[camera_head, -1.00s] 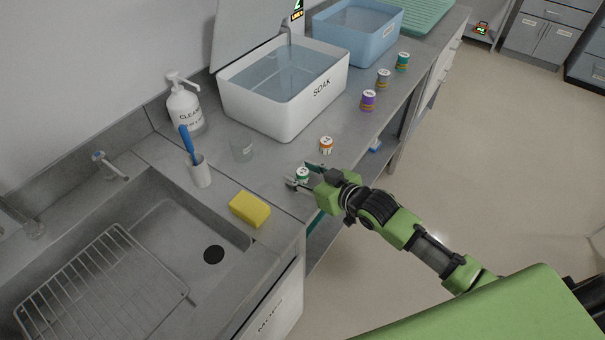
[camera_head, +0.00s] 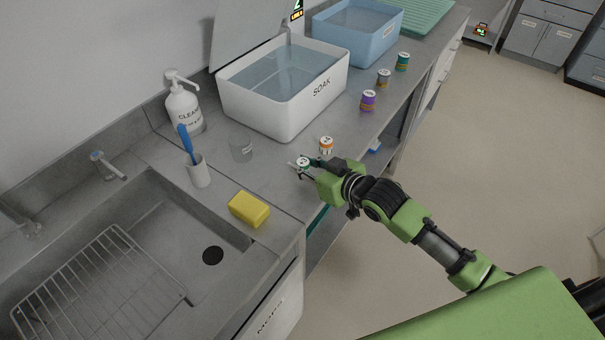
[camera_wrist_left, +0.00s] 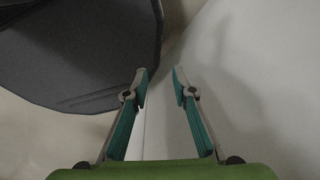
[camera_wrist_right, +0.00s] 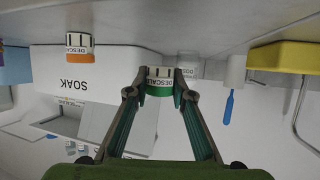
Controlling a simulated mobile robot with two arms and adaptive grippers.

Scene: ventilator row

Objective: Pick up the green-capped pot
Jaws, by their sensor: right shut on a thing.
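The green-capped pot (camera_head: 303,162) is small, with a white label and a green cap. My right gripper (camera_wrist_right: 160,82) is shut on it, one finger on each side. In the right wrist view the pot (camera_wrist_right: 160,75) sits between the fingertips, its label partly readable as "DESCALE". It appears held a little above the counter, near the front edge. My left gripper (camera_wrist_left: 160,76) shows only in the left wrist view; its fingers are apart with nothing between them.
An orange-banded pot (camera_head: 326,144) stands close behind the held pot. Purple (camera_head: 368,100), grey (camera_head: 383,78) and teal (camera_head: 403,61) pots stand farther along the edge. The SOAK tub (camera_head: 318,98), a clear beaker (camera_head: 241,149) and a yellow sponge (camera_head: 249,209) are nearby.

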